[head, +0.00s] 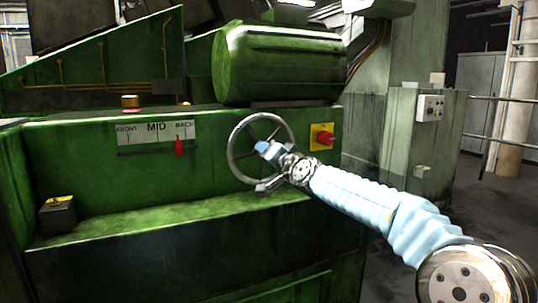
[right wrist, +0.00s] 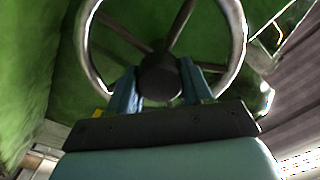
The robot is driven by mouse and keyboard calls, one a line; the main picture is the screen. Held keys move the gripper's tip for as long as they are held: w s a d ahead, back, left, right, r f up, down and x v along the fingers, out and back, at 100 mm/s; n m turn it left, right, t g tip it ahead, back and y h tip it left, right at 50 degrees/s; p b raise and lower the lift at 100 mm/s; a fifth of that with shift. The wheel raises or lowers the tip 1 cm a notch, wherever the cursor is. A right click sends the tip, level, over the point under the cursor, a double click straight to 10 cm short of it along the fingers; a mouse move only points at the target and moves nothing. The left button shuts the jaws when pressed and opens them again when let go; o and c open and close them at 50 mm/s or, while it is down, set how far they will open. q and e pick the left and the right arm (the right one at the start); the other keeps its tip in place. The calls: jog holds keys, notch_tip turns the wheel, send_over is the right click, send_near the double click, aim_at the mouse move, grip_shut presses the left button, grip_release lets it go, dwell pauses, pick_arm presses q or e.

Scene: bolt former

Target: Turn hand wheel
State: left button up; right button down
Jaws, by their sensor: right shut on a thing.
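The hand wheel (head: 233,157), a grey metal ring with spokes, is on the front of the green machine. In the right wrist view the hand wheel (right wrist: 238,50) fills the upper middle, with its dark round hub (right wrist: 160,77) at the centre. My right gripper (head: 266,166) is at the wheel. In the right wrist view the two blue fingers of my right gripper (right wrist: 160,90) are on either side of the hub and shut on it. The gripper and wrist hide the wheel's lower right part in the head view. My left gripper is not in view.
A scale plate (head: 156,133) reads FRONT, MID, BACK, with a red pointer (head: 179,146) under BACK. A red knob on a yellow plate (head: 322,137) sits right of the wheel. A green ledge (head: 150,226) juts out below. A small dark box (head: 58,215) stands at left.

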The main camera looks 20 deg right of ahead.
jog(key=shift+c, duration=2.4)
grip_release()
jog(key=shift+s, duration=0.1)
jog(key=s+b, duration=0.2)
jog(key=s, duration=1.1)
jog(key=shift+s+d, duration=0.3)
